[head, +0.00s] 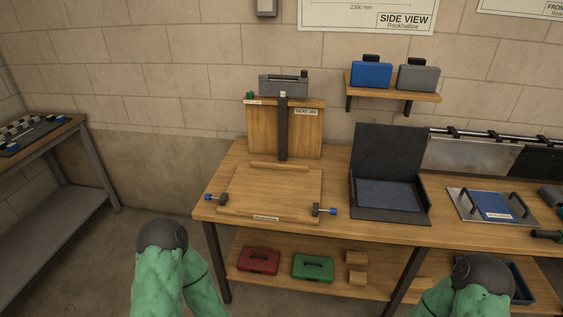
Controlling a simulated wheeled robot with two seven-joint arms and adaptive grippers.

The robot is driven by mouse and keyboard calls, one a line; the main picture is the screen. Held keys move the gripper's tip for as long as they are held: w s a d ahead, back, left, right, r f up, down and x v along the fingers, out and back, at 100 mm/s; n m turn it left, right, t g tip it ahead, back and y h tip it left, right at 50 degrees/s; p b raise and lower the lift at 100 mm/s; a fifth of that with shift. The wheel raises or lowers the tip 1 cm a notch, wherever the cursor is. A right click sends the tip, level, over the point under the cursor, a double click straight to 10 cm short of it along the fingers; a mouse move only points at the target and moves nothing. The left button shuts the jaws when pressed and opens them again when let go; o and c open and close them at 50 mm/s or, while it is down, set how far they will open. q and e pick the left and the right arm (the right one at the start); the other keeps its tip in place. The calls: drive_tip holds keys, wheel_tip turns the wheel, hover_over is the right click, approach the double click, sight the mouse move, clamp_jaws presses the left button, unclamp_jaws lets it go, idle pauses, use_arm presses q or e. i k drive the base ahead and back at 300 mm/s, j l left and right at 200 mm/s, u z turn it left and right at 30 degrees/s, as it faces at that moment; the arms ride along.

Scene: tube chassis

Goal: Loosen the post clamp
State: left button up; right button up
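A wooden jig with an upright back board (259,134) stands on the workbench; a small label on it appears to read "SEAT JIG". A dark vertical post (283,135) runs up the front of the board, with a small pale piece (283,94) at its top. A small green part (250,96) sits at the board's top left corner above a label too small to read. I cannot tell which part is the post clamp or how tight it is. Only green-sleeved parts of my two arms show at the bottom edge; neither gripper is in view.
A grey case (283,87) shows at the board's top. An open black case (388,206) and a tray (465,207) lie to the right. Red and green boxes stand below.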

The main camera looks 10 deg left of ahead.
sight(250, 94)
drive_tip(key=i+j+u, duration=0.5)
drive_tip(key=i+j, duration=0.15)
drive_tip(key=i, duration=0.15)
